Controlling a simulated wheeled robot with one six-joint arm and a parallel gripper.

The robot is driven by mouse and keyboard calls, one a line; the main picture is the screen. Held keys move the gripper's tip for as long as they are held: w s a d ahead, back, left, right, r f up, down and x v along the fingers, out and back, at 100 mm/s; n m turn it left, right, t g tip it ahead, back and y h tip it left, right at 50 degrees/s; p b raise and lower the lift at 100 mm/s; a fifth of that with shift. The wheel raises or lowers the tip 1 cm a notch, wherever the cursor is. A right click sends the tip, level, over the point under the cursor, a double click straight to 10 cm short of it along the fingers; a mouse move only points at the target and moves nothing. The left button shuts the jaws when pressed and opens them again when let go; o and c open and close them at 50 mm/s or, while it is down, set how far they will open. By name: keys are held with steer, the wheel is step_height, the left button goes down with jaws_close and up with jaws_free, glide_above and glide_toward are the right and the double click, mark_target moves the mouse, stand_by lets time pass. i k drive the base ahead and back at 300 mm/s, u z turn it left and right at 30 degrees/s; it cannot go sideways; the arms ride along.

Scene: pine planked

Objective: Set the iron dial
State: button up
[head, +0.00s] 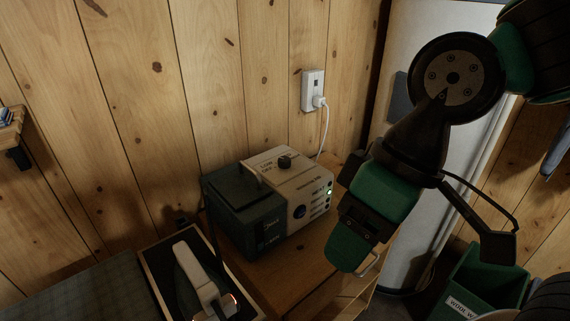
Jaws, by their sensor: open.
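A box-shaped station (236,217), dark green-grey on the left and beige on the right, stands on a wooden surface against the wall. A black knob (285,162) sits on its beige top beside small printing. A second dark round knob or socket (299,212) is on its front face. Which one is the iron dial I cannot tell for certain. A white-handled iron (199,277) lies in a dark tray at the lower middle, with an orange glow near its lower end. My gripper (352,253) is open, hanging right of the station and apart from it.
A wall outlet (312,92) holds a white plug and cord running down behind the station. A green bin (482,285) is at lower right. A pale cabinet or door stands behind my arm. A small lamp (330,191) glows green on the station.

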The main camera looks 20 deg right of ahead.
mark_target(283, 162)
steer(key=z, duration=2)
steer(key=k, duration=0.75)
steer(key=u, duration=1.65)
steer(key=i, duration=1)
